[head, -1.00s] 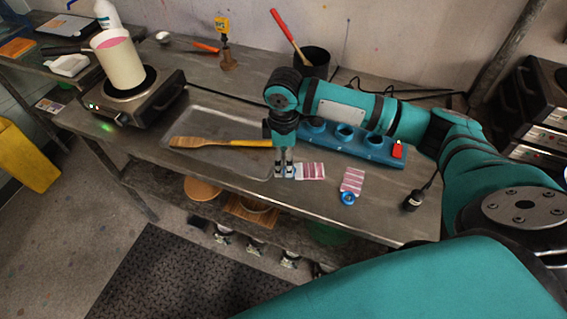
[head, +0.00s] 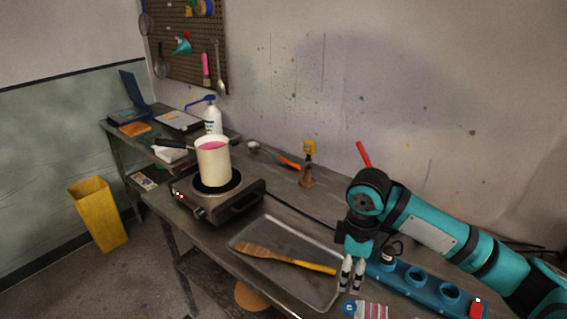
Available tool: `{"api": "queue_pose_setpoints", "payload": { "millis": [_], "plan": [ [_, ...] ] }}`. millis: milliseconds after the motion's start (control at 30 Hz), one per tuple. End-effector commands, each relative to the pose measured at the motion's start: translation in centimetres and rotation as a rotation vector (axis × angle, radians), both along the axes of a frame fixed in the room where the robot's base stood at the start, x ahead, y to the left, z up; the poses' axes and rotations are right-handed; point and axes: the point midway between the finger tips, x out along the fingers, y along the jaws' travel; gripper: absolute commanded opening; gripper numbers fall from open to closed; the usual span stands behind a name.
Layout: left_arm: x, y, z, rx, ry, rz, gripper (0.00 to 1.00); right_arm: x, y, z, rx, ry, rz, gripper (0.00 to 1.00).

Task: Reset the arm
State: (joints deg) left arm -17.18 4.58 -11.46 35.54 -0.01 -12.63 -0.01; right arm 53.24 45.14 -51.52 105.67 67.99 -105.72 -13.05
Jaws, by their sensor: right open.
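My right arm comes in from the right, and its teal and black gripper (head: 352,288) points down near the right end of the metal tray (head: 258,225). Its two light fingers are a little apart with nothing seen between them. Just below and right of the fingertips lie a blue disc (head: 350,309) and a pink striped card (head: 372,311), cut by the picture's lower edge. My left gripper is out of view.
A cream pot (head: 213,163) with pink contents stands on a hot plate (head: 243,197). A blue holder with round holes (head: 416,278) sits beneath and right of my arm. A yellow bin (head: 98,214) stands on the floor at left.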

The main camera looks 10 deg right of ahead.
Motion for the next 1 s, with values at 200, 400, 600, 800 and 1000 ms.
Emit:
{"api": "queue_pose_setpoints", "payload": {
  "millis": [200,400,600,800,1000],
  "plan": [
    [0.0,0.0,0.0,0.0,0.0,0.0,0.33,-2.6,4.8,-4.6,0.074,-0.034,0.018,0.61],
    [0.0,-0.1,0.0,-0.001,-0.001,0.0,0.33,-7.3,10.6,-9.2,0.229,-0.123,-0.098,0.61],
    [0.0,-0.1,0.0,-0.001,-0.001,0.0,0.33,-11.9,11.4,-11.5,0.32,-0.194,-0.367,0.61],
    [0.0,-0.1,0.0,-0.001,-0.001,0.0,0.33,-15.3,9.0,-12.7,0.301,-0.234,-0.591,0.61],
    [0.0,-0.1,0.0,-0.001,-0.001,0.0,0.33,-18.5,6.1,-13.5,0.243,-0.255,-0.758,0.61]
  ]
}}
